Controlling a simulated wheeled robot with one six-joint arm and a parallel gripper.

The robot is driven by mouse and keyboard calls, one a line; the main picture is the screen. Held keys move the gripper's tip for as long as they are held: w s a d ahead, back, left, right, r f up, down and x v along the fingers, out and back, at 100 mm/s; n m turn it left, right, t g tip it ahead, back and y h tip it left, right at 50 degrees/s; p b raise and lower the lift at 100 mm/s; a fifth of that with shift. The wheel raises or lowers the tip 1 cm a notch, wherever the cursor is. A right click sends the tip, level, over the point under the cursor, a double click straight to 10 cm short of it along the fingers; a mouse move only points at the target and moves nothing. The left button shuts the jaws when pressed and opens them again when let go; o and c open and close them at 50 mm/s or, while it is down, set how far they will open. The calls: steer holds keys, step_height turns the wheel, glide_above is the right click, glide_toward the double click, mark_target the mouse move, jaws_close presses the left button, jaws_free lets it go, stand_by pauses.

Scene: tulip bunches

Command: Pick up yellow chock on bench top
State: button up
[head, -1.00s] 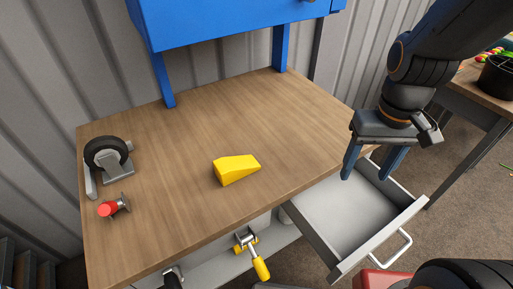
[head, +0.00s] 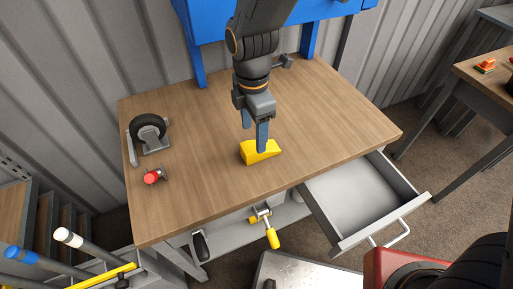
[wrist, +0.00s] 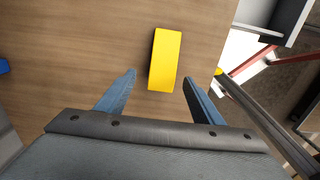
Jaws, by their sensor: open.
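The yellow chock (head: 258,152) lies on the wooden bench top (head: 330,110), near the middle of its front half. It also shows in the wrist view (wrist: 165,58), ahead of and between the line of my two fingers. My gripper (head: 255,137) is open and empty, pointing down over the chock, with its blue fingers at or just above it in the head view. In the wrist view my gripper (wrist: 159,82) has one finger to each side of the chock, with gaps on both sides. Whether a finger touches it I cannot tell.
A black caster wheel (head: 148,128) and a small red-ended part (head: 153,176) sit on the left of the bench. A grey drawer (head: 355,200) stands open below the front right. A blue cabinet (head: 212,22) hangs above the back. The bench's right side is clear.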

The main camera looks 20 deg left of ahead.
mark_target(248, 151)
steer(key=f+p, duration=0.1)
steer(key=f, duration=0.1)
steer(key=d+f, duration=0.1)
steer(key=f, duration=0.2)
steer(key=shift+f+p, duration=0.15)
steer(key=shift+p, duration=0.25)
steer(key=shift+f, duration=0.6)
steer(key=c, duration=1.4)
steer(key=shift+o, duration=0.2)
